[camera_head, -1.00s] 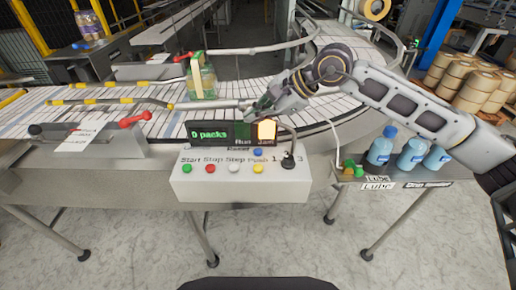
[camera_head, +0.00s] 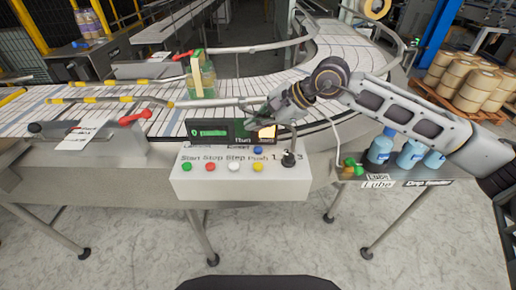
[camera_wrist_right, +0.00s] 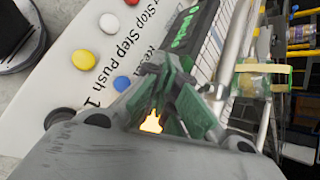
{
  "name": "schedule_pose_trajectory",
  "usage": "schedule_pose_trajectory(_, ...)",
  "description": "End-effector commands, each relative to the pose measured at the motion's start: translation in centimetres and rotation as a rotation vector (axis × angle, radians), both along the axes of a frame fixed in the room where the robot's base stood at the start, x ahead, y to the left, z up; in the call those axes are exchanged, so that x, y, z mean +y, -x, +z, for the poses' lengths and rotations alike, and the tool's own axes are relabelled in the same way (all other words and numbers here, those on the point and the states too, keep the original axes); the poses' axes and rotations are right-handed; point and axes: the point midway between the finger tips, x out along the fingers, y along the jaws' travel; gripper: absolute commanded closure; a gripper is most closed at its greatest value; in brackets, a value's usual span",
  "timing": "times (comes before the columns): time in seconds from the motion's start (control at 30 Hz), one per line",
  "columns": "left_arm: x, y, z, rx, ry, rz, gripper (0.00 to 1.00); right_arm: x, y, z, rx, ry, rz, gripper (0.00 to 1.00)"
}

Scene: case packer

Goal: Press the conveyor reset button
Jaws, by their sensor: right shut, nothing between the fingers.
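The control box (camera_head: 240,185) has a row of green, red, white and yellow buttons along its front. A blue button (camera_head: 258,150) sits behind them, beside the partly legible "Reset" label; it also shows in the right wrist view (camera_wrist_right: 122,83). My right gripper (camera_head: 260,122) is shut and empty, above and behind the blue button, in front of the lit orange panel. My left gripper is not in view.
A black display (camera_head: 210,132) stands behind the box, and a black knob (camera_head: 288,160) rises at its right end. Blue bottles (camera_head: 380,150) stand on a side shelf at right.

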Motion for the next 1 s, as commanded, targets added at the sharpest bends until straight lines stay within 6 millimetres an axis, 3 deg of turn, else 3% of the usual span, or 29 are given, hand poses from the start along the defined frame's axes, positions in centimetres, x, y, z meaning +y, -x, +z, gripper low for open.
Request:
schedule_pose_trajectory(0.4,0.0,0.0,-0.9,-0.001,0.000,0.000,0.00,0.0,0.0,-3.5,-0.001,-0.001,-0.001,1.00)
schedule_pose_trajectory(1.0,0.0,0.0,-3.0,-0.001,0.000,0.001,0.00,0.0,0.0,-5.5,0.000,0.000,0.000,1.00)
